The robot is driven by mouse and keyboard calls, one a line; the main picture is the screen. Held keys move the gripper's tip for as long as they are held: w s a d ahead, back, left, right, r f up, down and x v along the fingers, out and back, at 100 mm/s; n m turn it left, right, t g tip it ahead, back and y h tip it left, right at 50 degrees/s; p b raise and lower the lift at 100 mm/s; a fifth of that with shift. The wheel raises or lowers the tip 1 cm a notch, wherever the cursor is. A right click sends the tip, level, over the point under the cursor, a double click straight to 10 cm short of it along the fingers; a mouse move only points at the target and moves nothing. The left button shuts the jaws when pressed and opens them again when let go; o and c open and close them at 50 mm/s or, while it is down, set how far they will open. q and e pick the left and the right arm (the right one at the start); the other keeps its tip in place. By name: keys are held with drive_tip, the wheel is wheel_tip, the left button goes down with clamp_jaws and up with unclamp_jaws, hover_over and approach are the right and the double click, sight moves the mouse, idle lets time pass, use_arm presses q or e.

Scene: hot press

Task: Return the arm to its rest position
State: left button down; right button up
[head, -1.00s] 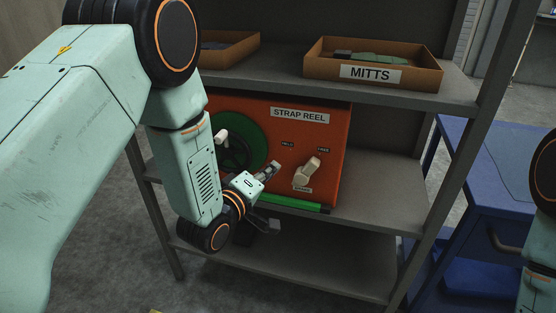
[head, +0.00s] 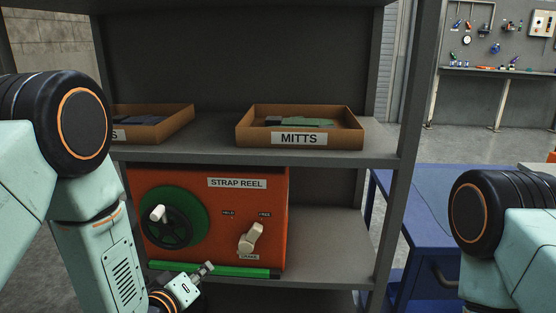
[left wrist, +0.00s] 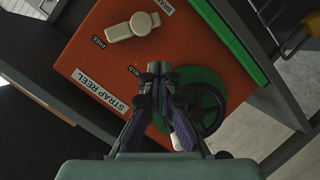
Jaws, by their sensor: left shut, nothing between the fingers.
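My left arm comes in from the left in the head view, bent down at a black joint. My left gripper (head: 203,271) is low in front of the strap reel box, near its green bottom bar. It also shows in the left wrist view (left wrist: 160,68), with its fingers together and nothing between them. Behind it there is the orange strap reel (head: 215,205) with a green wheel and a cream brake lever (head: 251,238). I cannot tell the exact gap between the fingers and the box. Of my right arm only a part shows at the right edge; its gripper is out of view.
The reel stands on a grey metal shelf (head: 335,240). Above it are a cardboard box labelled MITTS (head: 350,138) and another cardboard box (head: 170,128). A blue cabinet (head: 410,215) stands to the right. A workbench (head: 500,72) is farther back.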

use_arm(q)
drive_tip(key=s+a+f+m+g+y, duration=0.25)
drive_tip(key=s+f+m+g, duration=0.4)
drive_tip(key=s+f, duration=0.9)
drive_tip(key=s+a+f+g, duration=0.1)
drive_tip(key=s+f+g, duration=0.1)
drive_tip(key=s, duration=0.8)
drive_tip(key=s+a+f+g, duration=0.1)
drive_tip(key=s+g, duration=0.4)
drive_tip(key=s, duration=0.6)
drive_tip(key=shift+f+y, duration=0.35)
drive_tip(key=shift+f, duration=0.15)
